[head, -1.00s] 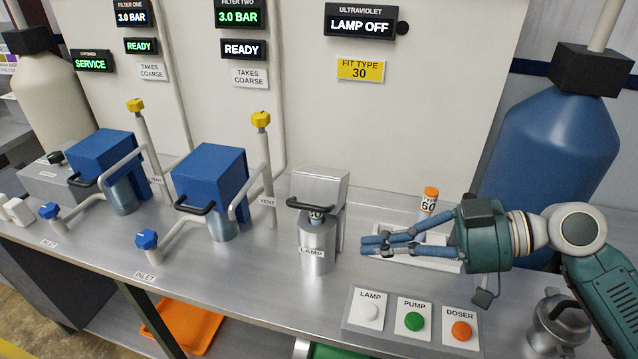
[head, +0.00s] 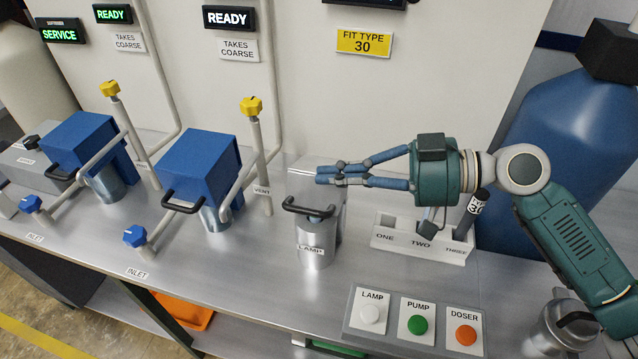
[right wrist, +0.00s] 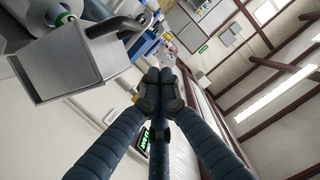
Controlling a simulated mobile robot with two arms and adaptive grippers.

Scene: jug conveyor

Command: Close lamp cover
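The lamp cover (head: 330,208) is a silver box with a black handle (head: 309,211) at its front. It sits above the silver cylinder labelled LAMP (head: 315,255), and a bit of a bluish part shows between handle and cylinder. The cover and handle also show at the upper left of the right wrist view (right wrist: 70,62). My right gripper (head: 320,175) is at the cover's top and upper right, its fingers pointing left; I cannot tell if they touch. In the right wrist view its fingertips (right wrist: 160,92) are together with nothing between them. My left gripper is not in view.
A white rack (head: 420,245) labelled ONE, TWO, THREE stands to the right, with a dark cylinder marked 30 (head: 475,206) in it. A panel with LAMP, PUMP and DOSER buttons (head: 415,318) is in front. Two blue housings (head: 205,165) with pipes stand left.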

